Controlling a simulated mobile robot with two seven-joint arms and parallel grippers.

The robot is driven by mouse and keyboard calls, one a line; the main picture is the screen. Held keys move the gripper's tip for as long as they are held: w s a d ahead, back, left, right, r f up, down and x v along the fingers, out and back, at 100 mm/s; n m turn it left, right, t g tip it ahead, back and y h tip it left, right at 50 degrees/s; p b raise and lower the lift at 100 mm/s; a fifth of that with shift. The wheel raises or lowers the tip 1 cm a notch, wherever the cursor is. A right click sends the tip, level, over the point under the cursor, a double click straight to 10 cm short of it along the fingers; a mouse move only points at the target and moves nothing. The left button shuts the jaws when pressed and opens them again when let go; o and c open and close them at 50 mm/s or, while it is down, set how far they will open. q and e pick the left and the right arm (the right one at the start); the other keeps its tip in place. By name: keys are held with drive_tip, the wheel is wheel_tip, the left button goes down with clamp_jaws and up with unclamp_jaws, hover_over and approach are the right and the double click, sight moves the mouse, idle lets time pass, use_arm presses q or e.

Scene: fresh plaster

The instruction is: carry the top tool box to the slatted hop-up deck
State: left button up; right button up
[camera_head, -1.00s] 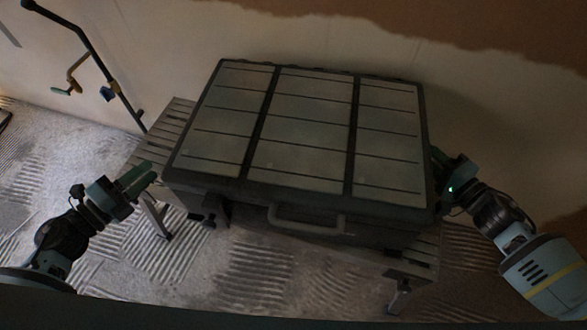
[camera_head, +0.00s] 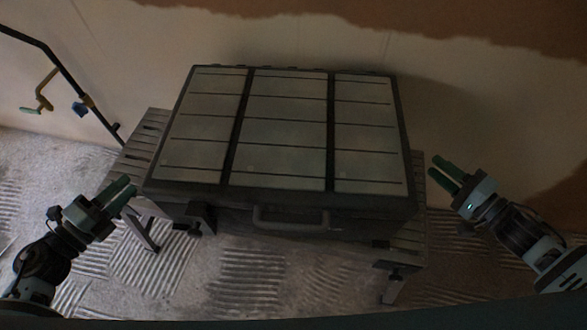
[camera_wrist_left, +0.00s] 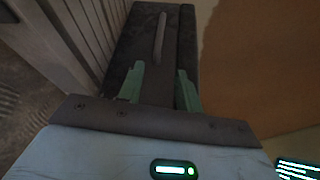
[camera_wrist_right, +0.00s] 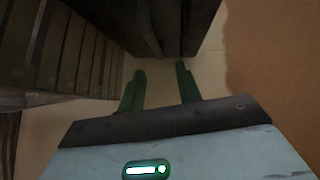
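A large dark tool box (camera_head: 285,140) with pale lid panels and a front handle (camera_head: 290,218) lies flat on the slatted hop-up deck (camera_head: 418,225). Slats show past its left and right ends. My left gripper (camera_head: 124,193) is open and empty, just left of the box's front left corner. My right gripper (camera_head: 440,166) is open and empty, to the right of the box with a gap between. The box's dark end shows beyond the open fingers in the left wrist view (camera_wrist_left: 178,50), and a dark side of it shows in the right wrist view (camera_wrist_right: 170,25).
A plaster wall (camera_head: 300,35) stands close behind the box. A black pipe with a yellow tap (camera_head: 42,90) is at the upper left. The grooved floor (camera_head: 250,280) in front is clear. The deck's legs (camera_head: 392,288) stand on it.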

drive_tip(key=shift+v, duration=1.15)
